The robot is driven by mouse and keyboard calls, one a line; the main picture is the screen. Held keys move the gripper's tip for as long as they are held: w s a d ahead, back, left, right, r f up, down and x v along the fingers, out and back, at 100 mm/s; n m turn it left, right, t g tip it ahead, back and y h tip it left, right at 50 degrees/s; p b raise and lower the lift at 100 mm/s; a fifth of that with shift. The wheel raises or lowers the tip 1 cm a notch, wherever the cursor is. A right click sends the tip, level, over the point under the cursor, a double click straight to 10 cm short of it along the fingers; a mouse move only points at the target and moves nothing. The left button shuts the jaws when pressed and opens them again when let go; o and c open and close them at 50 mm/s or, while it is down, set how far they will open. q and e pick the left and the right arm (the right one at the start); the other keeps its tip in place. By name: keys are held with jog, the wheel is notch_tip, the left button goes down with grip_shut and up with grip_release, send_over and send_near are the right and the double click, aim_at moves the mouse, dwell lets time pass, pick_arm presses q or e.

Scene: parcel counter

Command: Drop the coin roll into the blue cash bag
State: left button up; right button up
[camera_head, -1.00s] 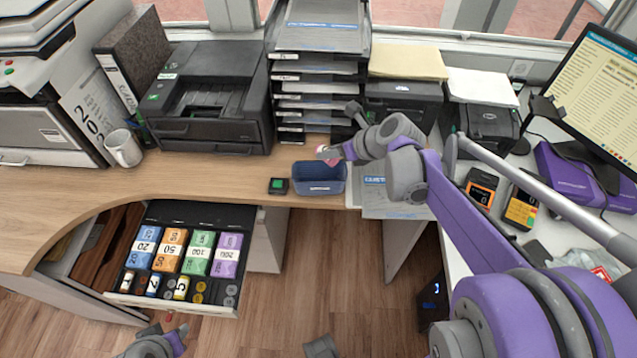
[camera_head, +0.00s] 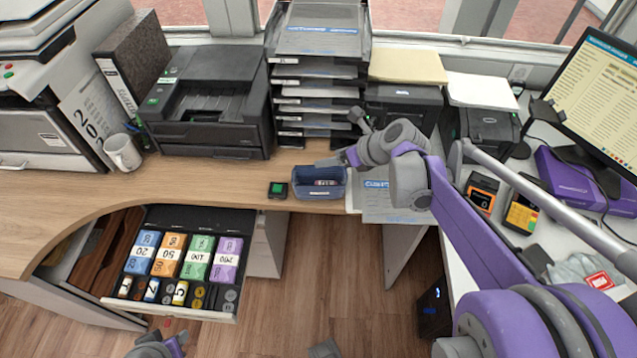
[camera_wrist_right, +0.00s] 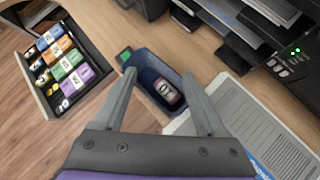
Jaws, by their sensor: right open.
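The blue cash bag (camera_head: 331,190) stands open on the desk's front edge, and it also shows in the right wrist view (camera_wrist_right: 142,60). The coin roll (camera_head: 324,183) lies inside the bag; its dark side with a pale label faces up in the right wrist view (camera_wrist_right: 165,91). My right gripper (camera_head: 333,162) is open and empty just above the bag, with its fingers (camera_wrist_right: 160,77) spread on either side of the roll in the wrist picture. My left gripper (camera_head: 162,346) is only partly in view at the bottom left, low in front of the drawer; its jaws are unclear.
An open cash drawer (camera_head: 165,302) with banknote bundles and coins is at the lower left.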

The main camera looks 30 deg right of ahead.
jog(key=p+v, duration=0.1)
jog(key=v, duration=0.8)
jog(key=shift+s+r, duration=0.25)
jog(key=shift+s, duration=0.05)
jog(key=s+a+f+n+g+h+p, duration=0.1)
jog(key=s+a+n, duration=0.5)
jog(key=n, duration=1.1)
jog(key=s+a+f+n+g+h+p, duration=0.2)
jog(key=s+a+f+n+p, duration=0.2)
jog(key=n, duration=1.3)
jog(key=s+a+p, duration=0.1)
jog(key=s+a, duration=0.2)
jog(key=shift+a+f+h, duration=0.25)
jog(key=shift+a+h, duration=0.05)
jog(key=shift+a, duration=0.05)
jog(key=shift+a, duration=0.15)
